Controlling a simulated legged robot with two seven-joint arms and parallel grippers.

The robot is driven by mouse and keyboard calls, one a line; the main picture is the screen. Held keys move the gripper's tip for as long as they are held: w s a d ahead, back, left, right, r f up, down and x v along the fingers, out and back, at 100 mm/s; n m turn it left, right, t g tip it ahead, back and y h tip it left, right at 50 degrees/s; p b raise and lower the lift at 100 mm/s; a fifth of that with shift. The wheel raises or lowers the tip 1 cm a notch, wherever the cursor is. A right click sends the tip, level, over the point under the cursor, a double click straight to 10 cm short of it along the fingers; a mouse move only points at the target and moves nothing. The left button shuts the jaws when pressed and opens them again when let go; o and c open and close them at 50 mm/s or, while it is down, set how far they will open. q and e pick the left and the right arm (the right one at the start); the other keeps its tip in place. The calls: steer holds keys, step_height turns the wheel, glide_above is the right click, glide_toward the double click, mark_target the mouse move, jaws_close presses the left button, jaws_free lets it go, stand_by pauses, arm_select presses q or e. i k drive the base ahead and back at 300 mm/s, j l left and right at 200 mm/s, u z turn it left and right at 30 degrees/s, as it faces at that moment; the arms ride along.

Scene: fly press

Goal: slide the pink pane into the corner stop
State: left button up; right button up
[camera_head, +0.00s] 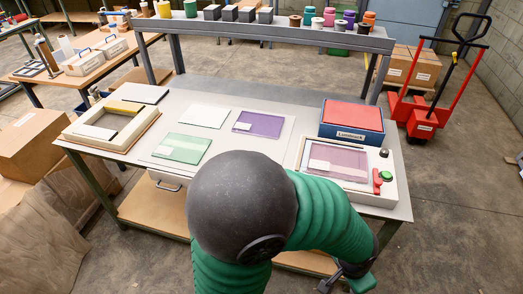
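A translucent pinkish-mauve pane (345,164) with a pale label lies flat on the white press bed (389,196) at the right of the bench. It looks slightly askew to the rails along the bed's left side; I cannot tell whether it touches the corner stop, which I cannot make out clearly. A more purple pane (258,124) lies on the pale mat at the middle. My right gripper (345,277) is at the bottom right, in front of and below the bench edge, away from the panes. Its fingers are too small and partly hidden to read. My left gripper is out of view.
A green pane (183,148) and a white pane (205,116) share the mat. A blue box with a red top (352,114) stands behind the bed. My green-sleeved arm covers the front bench edge.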

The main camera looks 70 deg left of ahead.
mark_target(344, 163)
steer(key=u, duration=1.5)
